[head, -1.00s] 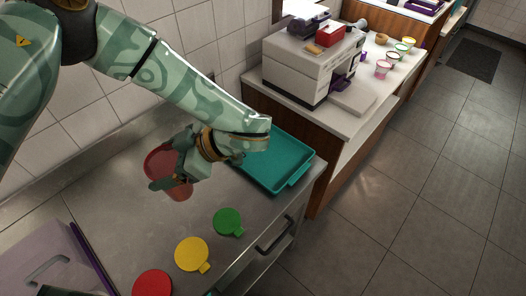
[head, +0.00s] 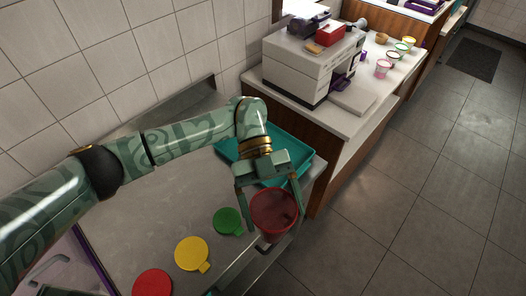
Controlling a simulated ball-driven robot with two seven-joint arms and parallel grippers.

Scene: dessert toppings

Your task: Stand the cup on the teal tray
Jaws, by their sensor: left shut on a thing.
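The cup (head: 273,214) is red and looks translucent. It is between the fingers of my left gripper (head: 270,205), which is shut on it. In the head view the cup shows over the counter's front edge, in front of the teal tray, with its open top in view. The teal tray (head: 302,163) lies at the right end of the steel counter, and my left wrist and hand cover part of it. My right gripper is not in view.
Green (head: 228,221), yellow (head: 192,253) and red (head: 152,284) round lids lie along the counter's front. A purple-edged thing (head: 60,268) is at lower left. Beyond the tray stands a white machine (head: 300,68) on another counter with several small cups. Tiled floor (head: 400,220) is to the right.

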